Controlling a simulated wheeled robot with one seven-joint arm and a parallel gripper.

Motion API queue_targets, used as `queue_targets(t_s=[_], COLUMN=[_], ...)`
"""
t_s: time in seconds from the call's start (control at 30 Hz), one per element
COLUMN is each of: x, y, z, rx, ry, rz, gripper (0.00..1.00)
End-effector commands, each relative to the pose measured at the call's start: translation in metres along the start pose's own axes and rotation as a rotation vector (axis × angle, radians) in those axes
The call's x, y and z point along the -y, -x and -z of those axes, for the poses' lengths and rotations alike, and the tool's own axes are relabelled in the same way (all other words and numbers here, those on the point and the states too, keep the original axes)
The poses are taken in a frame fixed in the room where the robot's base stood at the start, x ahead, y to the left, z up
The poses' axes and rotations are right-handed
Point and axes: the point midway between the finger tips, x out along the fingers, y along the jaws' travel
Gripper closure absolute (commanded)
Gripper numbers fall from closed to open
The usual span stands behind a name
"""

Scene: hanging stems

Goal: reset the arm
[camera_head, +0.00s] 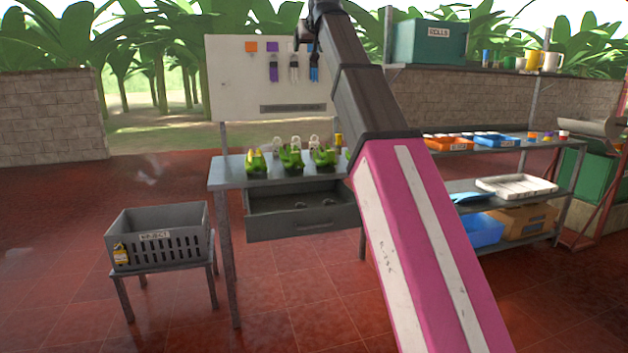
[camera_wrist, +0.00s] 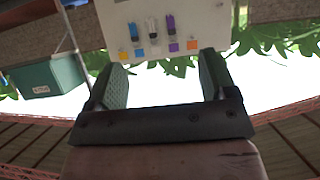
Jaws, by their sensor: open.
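My gripper (camera_wrist: 163,70) is open in the wrist view, its two fingers wide apart with nothing between them. The wrist view looks upside down, and the white board with small hanging items (camera_wrist: 140,20) shows beyond the fingertips. In the head view my pink and grey arm rises from the bottom right to the top centre. Its dark far end is in front of the white board (camera_head: 235,75), partly cut off by the top edge. Green plant-like bundles (camera_head: 291,157) stand in a row on the metal table.
The metal table (camera_head: 228,178) has an open drawer (camera_head: 300,230) below. A grey reject crate (camera_head: 160,245) sits on a low stand at left. A shelf rack at right holds trays and boxes, with a green rolls bin (camera_head: 428,45) above. Red floor between is clear.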

Motion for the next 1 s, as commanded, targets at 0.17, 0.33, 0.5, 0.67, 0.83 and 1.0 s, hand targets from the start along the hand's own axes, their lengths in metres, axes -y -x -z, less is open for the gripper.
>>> queue_targets(t_s=[0.17,0.33,0.5,0.67,0.83,1.0], x=[-0.006,-0.013,-0.026,-0.042,-0.059,-0.075], y=[-0.019,-0.043,-0.075,-0.114,-0.149,-0.176], z=[-0.023,-0.054,-0.100,-0.167,-0.241,-0.317], rx=[0.030,0.069,0.126,0.206,0.294,0.382], ry=[-0.004,-0.010,-0.020,-0.034,-0.051,-0.069], rz=[-0.006,-0.014,-0.026,-0.042,-0.058,-0.073], gripper=[0.22,0.22,0.22,0.22,0.22,0.22])
